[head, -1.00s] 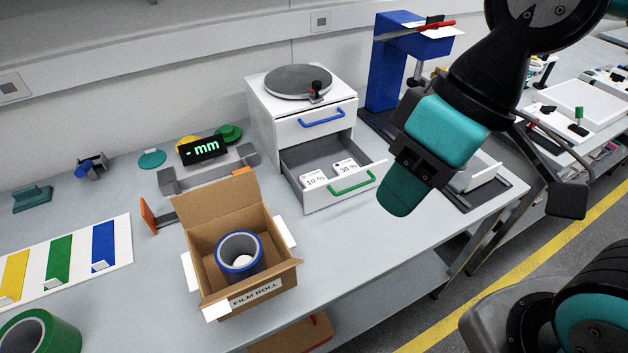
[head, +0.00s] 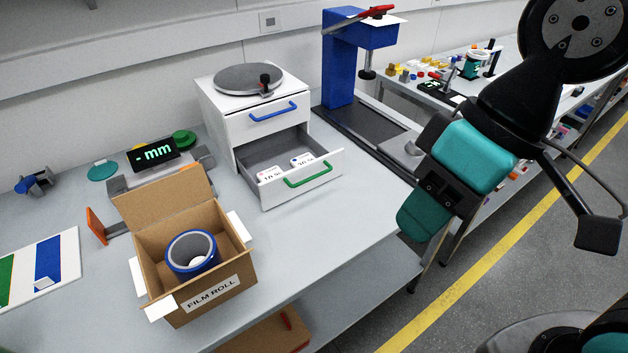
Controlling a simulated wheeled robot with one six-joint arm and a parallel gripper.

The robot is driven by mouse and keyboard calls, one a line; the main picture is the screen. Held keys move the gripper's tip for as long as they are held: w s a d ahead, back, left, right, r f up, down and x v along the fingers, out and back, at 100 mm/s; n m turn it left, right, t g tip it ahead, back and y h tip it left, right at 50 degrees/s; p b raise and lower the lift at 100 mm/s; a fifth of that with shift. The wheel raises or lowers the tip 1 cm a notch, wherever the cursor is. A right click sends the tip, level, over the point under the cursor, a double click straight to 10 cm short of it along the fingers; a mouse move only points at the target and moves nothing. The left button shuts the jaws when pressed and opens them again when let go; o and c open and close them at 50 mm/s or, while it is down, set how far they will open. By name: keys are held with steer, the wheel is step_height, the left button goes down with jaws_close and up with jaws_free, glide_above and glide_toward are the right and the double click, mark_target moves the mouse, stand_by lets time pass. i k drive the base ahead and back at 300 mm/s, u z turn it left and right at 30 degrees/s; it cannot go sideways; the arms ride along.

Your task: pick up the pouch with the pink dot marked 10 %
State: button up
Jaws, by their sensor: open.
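Two small white pouches lie in the open lower drawer (head: 313,176) of the white cabinet. The left pouch (head: 269,175) has print that looks like 10 %, though the drawer front partly covers it. Its dot is too small to make out clearly. The right pouch (head: 302,160) has print that is hard to read now; it read 30 % in the earlier view. My gripper (head: 424,216), teal and black, is open and empty. It hangs to the right of the drawer in the picture, well apart from both pouches.
A cardboard box (head: 207,299) marked FILM ROLL, holding a blue-rimmed roll (head: 191,252), stands front left of the cabinet (head: 219,119). A blue stand (head: 340,75) is behind it at right. The bench top (head: 330,232) before the drawer is clear.

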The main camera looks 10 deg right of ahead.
mark_target(266, 175)
steer(key=u, duration=0.25)
steer(key=k, duration=0.2)
steer(key=z, duration=0.9)
steer(key=i, duration=0.75)
steer(key=u, duration=1.05)
steer(key=i, duration=0.5)
steer(key=u, duration=0.5)
